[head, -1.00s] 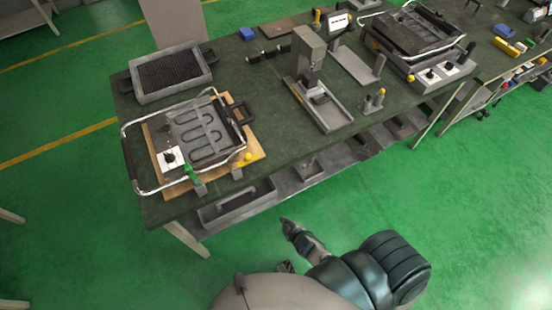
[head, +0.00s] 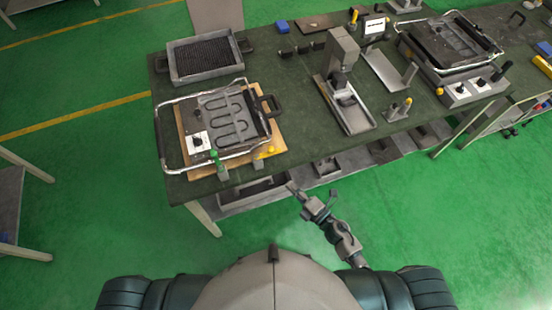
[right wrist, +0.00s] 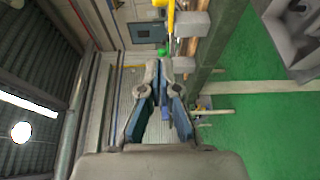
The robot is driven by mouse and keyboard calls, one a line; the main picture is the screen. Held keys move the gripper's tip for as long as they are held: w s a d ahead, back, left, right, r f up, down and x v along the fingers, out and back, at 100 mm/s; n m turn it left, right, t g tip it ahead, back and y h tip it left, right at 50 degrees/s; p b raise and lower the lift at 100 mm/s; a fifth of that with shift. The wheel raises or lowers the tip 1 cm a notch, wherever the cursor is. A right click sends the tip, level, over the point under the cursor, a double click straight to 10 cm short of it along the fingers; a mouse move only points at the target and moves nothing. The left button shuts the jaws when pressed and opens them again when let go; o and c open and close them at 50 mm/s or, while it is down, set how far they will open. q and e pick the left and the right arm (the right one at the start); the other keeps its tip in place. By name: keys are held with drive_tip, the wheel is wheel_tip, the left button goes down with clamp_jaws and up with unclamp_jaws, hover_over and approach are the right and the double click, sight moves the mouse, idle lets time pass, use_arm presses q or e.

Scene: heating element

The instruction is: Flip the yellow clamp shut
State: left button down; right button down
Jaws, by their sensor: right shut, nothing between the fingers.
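The yellow clamp (head: 270,149) is on the front edge of the wooden board under the heating element unit (head: 228,116). A green-handled clamp (head: 215,158) is to its left on the same edge. My right gripper (head: 293,188) is shut and empty, in front of the table, below and right of the yellow clamp and apart from it. In the right wrist view, the yellow clamp's handle (right wrist: 171,14) shows at the top beside a grey block, beyond the shut fingers (right wrist: 159,68). The handle's exact angle is hard to tell. My left gripper is out of view.
The dark green table (head: 300,138) carries a gridded tray (head: 203,62), a grey press stand (head: 342,85) and a second heating unit (head: 455,45). A lower shelf (head: 330,170) runs beneath. The green floor before the table is free.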

drive_tip(key=p, duration=0.1)
approach(268, 152)
drive_tip(key=a, duration=0.4)
drive_tip(key=shift+w+a+r, duration=0.1)
drive_tip(key=shift+w+r, duration=0.05)
drive_tip(key=shift+w, duration=1.95)
drive_tip(key=shift+d, duration=0.2)
